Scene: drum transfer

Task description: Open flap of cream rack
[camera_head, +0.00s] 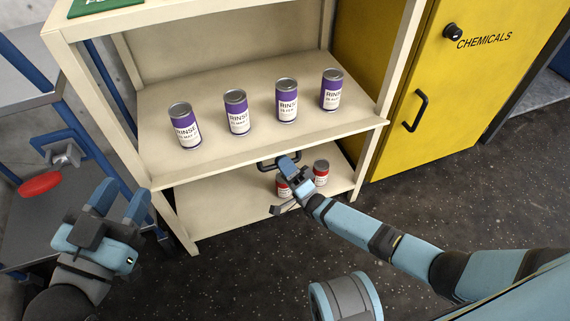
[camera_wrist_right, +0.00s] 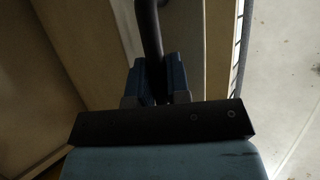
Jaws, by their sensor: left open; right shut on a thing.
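The cream rack (camera_head: 158,179) stands in front of me. A dark bar handle (camera_head: 266,164) shows at the front edge of its middle shelf; in the right wrist view the bar (camera_wrist_right: 150,35) runs down between the fingers. My right gripper (camera_head: 284,165) is shut on this handle. The flap itself is hard to make out; the lower bay looks open at the front, with red-and-white cans (camera_head: 321,172) visible inside, one partly hidden by my gripper. My left gripper (camera_head: 120,203) is open and empty, left of the rack's front left post.
Several purple-and-white RINSE cans (camera_head: 237,112) stand on the middle shelf. A yellow CHEMICALS cabinet (camera_head: 455,85) stands close on the right. A blue-framed cart (camera_head: 75,140) with a red disc-like object (camera_head: 40,184) is at left. The dark floor (camera_head: 470,200) at right is clear.

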